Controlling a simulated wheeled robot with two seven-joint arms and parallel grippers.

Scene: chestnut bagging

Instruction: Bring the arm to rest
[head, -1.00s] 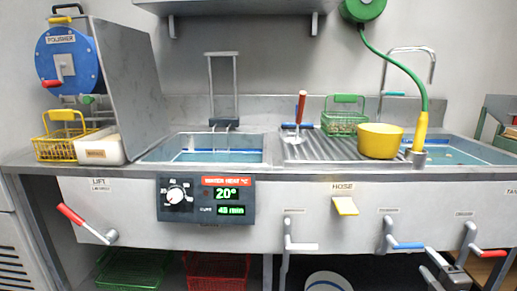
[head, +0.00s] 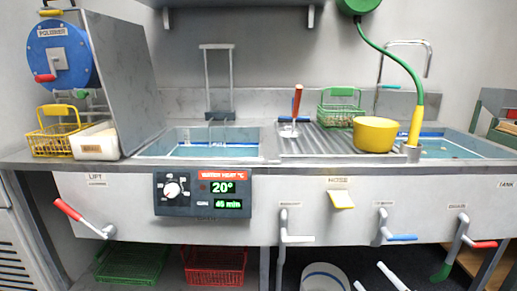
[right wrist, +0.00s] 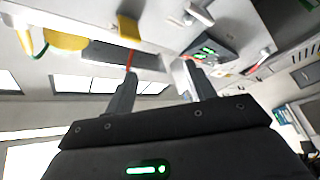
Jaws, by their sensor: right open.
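My right gripper (head: 369,274) shows at the bottom edge of the head view as two pale finger ends, below the counter front. In the right wrist view my right gripper (right wrist: 160,70) has its two fingers spread, with nothing held between them. My left gripper is in neither view. Most of the right arm is out of the head view.
The steel counter carries a yellow pot (head: 376,135), a green basket (head: 341,108), a yellow basket (head: 55,138) and a white box (head: 96,143). A red-ended lever (head: 82,218) and blue-ended lever (head: 400,238) jut from the front. A white bucket (head: 325,277) stands below.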

